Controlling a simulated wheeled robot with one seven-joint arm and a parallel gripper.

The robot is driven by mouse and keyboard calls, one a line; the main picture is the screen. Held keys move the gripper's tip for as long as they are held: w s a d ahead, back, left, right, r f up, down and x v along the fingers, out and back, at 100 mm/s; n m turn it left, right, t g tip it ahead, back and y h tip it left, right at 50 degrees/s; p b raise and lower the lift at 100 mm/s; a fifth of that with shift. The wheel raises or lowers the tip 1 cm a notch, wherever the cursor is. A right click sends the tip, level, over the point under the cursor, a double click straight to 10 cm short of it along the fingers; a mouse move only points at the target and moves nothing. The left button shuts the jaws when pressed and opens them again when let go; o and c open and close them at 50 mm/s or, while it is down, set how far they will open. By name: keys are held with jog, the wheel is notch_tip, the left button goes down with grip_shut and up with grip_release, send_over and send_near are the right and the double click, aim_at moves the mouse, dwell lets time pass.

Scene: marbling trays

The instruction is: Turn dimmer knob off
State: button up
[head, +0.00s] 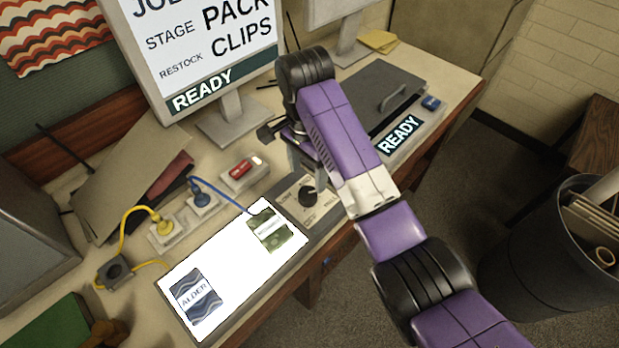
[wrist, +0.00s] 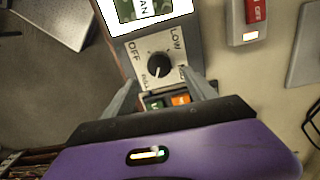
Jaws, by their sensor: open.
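The dimmer knob (head: 308,196) is a round black knob on a pale plate at the right end of the lit panel. It also shows in the wrist view (wrist: 160,66), with labels around it, OFF and LOW among them. A light mark seems to lie on the knob's lower-left side, towards a label that looks like FULL; I cannot read its setting surely. My gripper (wrist: 161,80) is open. Its fingers lie either side of the knob in the wrist view, apparently not touching it. In the head view my gripper (head: 306,168) is just above the knob, partly hidden by my arm.
The lit panel (head: 225,262) bears two patterned cards. A monitor (head: 225,118) stands behind.

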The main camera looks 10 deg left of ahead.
aim_at(308, 192)
notch_tip(308, 192, down, 7)
jog(key=shift+f+p, duration=0.2)
jog(key=shift+p, duration=0.35)
jog(key=shift+s, duration=0.1)
jog(key=c, duration=1.4)
